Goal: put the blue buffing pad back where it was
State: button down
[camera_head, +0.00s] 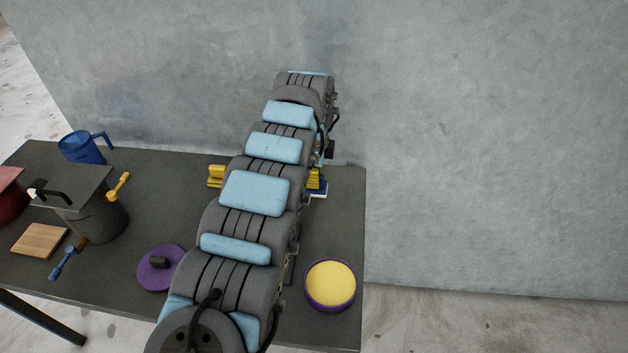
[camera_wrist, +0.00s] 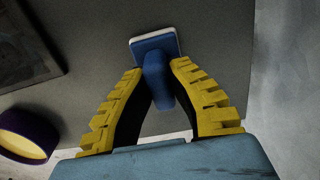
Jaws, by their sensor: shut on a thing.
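The blue buffing pad (camera_wrist: 154,46) has a flat blue base with a pale rim and a rounded blue handle. In the wrist view, my gripper (camera_wrist: 158,72) has its yellow, ribbed fingers shut around the handle. The base points away from me over the dark table. I cannot tell whether the pad touches the table or hangs just above it. In the head view, my arm hides most of the gripper and pad. Only yellow finger parts and a blue and white edge of the pad (camera_head: 318,193) show, near the table's back right.
A purple tin with yellow contents (camera_head: 330,286) stands front right on the dark table (camera_head: 345,225). Left of my arm are a purple disc with a knob (camera_head: 158,270), a dark pot (camera_head: 100,222), a wooden board (camera_head: 39,240), a blue brush (camera_head: 64,263) and a blue jug (camera_head: 84,148).

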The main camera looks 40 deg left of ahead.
jog(key=c, duration=1.2)
grip_release()
jog(key=shift+f, duration=0.1)
jog(key=shift+o, duration=0.2)
notch_tip(320, 180, up, 12)
jog(key=p, duration=0.4)
